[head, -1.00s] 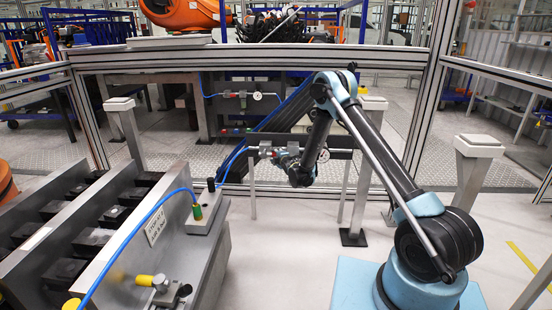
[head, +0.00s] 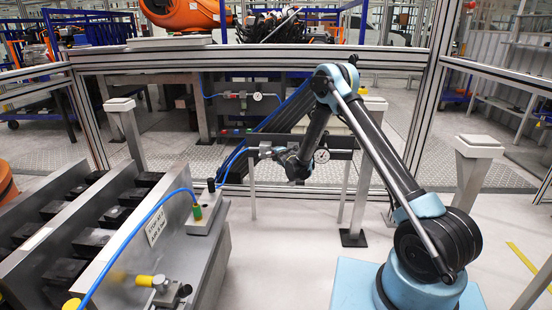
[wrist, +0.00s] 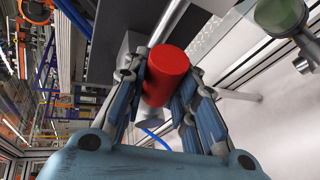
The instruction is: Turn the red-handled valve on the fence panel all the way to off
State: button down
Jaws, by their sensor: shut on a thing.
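The red valve handle (wrist: 168,76) is a short red cylinder in the middle of the wrist view. My gripper (wrist: 164,88) has one blue-grey finger on each side of it and is shut on it. In the head view my gripper (head: 281,155) is at the valve fitting (head: 265,150) on the dark fence panel (head: 340,141). The red handle cannot be made out in that view, so its angle there is unclear. A grey block (wrist: 122,58) shows behind the handle in the wrist view.
A round gauge (head: 321,155) sits just right of my gripper. A blue hose (head: 235,160) runs from the fitting to the metal fixture (head: 195,258) at left. A second gauge line (head: 240,95) lies beyond the fence.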

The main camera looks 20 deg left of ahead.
jog(key=r+n+h, duration=0.1)
jog(key=a+r+n+h, duration=0.1)
jog(key=n, duration=0.1)
jog(key=shift+s+r+h, duration=0.15)
jog(key=shift+s+h, duration=0.05)
jog(key=shift+h, duration=0.2)
jog(key=shift+s+a+r+n+h, duration=0.1)
jog(key=shift+a+r+n+h, duration=0.55)
jog(key=shift+n, duration=0.25)
jog(key=shift+s+a+r+n+t+h, duration=0.1)
jog(key=shift+a+r+n+t+h, duration=0.1)
jog(key=shift+a+n+h, duration=0.3)
jog(key=shift+s+a+r+n+t+h, duration=0.1)
jog(key=shift+a+r+n+h, duration=0.15)
jog(key=shift+n+h, duration=0.35)
jog(key=shift+s+a+r+n+t+h, duration=0.1)
jog(key=shift+s+a+n+t+h, duration=0.1)
jog(key=shift+a+n+h, duration=0.4)
jog(key=shift+s+a+n+t+h, duration=0.1)
jog(key=shift+a+n+t+h, duration=0.1)
jog(key=shift+a+n+h, duration=0.3)
jog(key=shift+n, duration=0.3)
jog(key=c, duration=1.3)
grip_release()
jog(key=shift+a, duration=0.1)
jog(key=shift+r, duration=0.1)
